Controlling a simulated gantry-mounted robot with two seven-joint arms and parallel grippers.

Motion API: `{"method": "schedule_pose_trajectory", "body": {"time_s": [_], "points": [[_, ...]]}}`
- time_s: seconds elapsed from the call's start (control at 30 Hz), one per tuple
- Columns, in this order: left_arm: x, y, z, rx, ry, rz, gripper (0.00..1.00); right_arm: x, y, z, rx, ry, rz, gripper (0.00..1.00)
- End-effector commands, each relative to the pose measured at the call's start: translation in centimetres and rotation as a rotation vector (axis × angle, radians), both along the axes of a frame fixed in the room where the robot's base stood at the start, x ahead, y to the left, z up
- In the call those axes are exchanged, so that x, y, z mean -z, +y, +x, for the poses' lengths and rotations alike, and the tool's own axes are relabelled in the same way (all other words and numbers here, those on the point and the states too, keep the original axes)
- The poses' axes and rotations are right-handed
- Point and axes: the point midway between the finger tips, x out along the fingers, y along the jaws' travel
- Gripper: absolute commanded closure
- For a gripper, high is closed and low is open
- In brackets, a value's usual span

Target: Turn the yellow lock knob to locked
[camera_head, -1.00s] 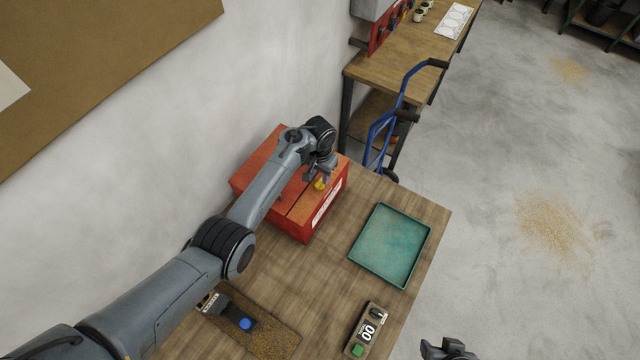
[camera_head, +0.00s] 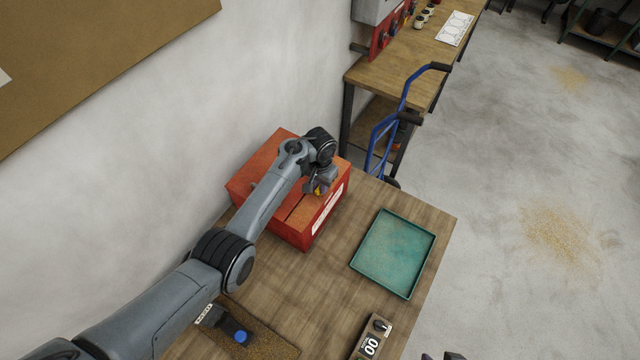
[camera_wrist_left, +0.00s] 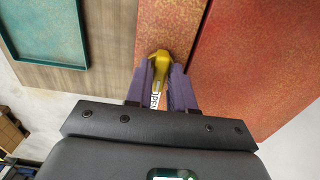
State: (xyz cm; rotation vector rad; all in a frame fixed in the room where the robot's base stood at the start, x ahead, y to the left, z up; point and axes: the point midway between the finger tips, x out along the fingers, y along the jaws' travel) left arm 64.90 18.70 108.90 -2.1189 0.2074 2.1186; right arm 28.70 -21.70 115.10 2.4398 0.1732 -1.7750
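The yellow lock knob (camera_wrist_left: 159,59) sits on top of the red box (camera_head: 298,213), near its front edge. In the left wrist view the knob lies between the two purple fingertips of my left gripper (camera_wrist_left: 163,72). The fingers are down around the knob and look close to its sides; whether they press on it I cannot tell. In the head view my left gripper (camera_head: 319,187) is over the box and mostly covers the knob. A small part of my right gripper (camera_head: 442,356) shows at the bottom edge; its fingers are cut off.
A teal tray (camera_head: 394,252) lies on the wooden table right of the box. A counter device (camera_head: 371,338) and a blue-button fixture (camera_head: 240,337) are near the front. A blue hand truck (camera_head: 405,95) stands behind. Bare tabletop lies between box and counter.

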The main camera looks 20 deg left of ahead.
Motion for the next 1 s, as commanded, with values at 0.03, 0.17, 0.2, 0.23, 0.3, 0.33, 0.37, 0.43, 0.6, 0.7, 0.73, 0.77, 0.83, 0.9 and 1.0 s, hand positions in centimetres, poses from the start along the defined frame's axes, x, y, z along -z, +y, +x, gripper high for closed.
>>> {"method": "schedule_pose_trajectory", "body": {"time_s": [0.03, 0.17, 0.2, 0.23, 0.3, 0.33, 0.37, 0.43, 0.6, 0.7, 0.73, 0.77, 0.83, 0.9, 1.0], "points": [[0.0, 0.0, 0.0, 0.000, 0.000, 0.000, 0.86, 0.0, 0.0, 0.0, 0.000, 0.000, 0.000, 0.57], [0.0, 0.0, 0.0, 0.000, 0.000, 0.000, 1.00, 0.0, 0.0, 0.0, 0.000, 0.000, 0.000, 0.57], [0.0, 0.0, 0.0, 0.000, 0.000, 0.000, 1.00, 0.0, 0.0, 0.0, 0.000, 0.000, 0.000, 0.57], [0.0, 0.0, 0.0, 0.000, 0.000, 0.000, 1.00, 0.0, 0.0, 0.0, 0.000, 0.000, 0.000, 0.57], [0.0, 0.0, 0.0, 0.001, 0.000, 0.000, 1.00, 0.0, 0.0, 0.0, -0.001, 0.000, 0.000, 0.57], [0.0, 0.0, 0.0, 0.002, 0.000, 0.000, 1.00, 0.0, 0.0, 0.0, -0.001, 0.000, -0.001, 0.57], [0.0, 0.0, 0.0, 0.004, 0.000, 0.000, 1.00, 0.0, 0.0, 0.0, -0.002, 0.000, -0.002, 0.57], [0.0, 0.0, 0.0, 0.012, 0.001, 0.000, 1.00, -0.1, -0.1, 0.0, -0.003, 0.000, -0.003, 0.57], [-0.1, 0.0, 0.0, 0.062, 0.001, 0.000, 1.00, -0.4, -0.2, 0.0, -0.007, 0.000, -0.009, 0.57], [-0.2, 0.0, 0.0, 0.115, 0.000, 0.000, 1.00, -0.7, -0.2, 0.0, -0.007, 0.001, -0.010, 0.57], [-0.2, 0.1, 0.0, 0.136, 0.001, 0.001, 1.00, -0.8, -0.2, 0.0, -0.007, 0.001, -0.010, 0.57], [-0.2, 0.1, 0.0, 0.157, 0.001, 0.001, 1.00, -1.0, -0.2, 0.0, -0.007, 0.001, -0.010, 0.57], [-0.2, 0.1, 0.0, 0.212, 0.001, 0.001, 1.00, -1.2, -0.2, 0.0, -0.007, 0.001, -0.010, 0.57], [-0.1, 0.1, 0.0, 0.273, 0.002, 0.001, 1.00, -1.5, -0.2, 0.0, -0.006, 0.001, -0.010, 0.57], [-0.1, 0.1, 0.0, 0.366, 0.001, 0.000, 1.00, -1.8, -0.2, 0.0, -0.006, 0.000, -0.009, 0.57]]}}
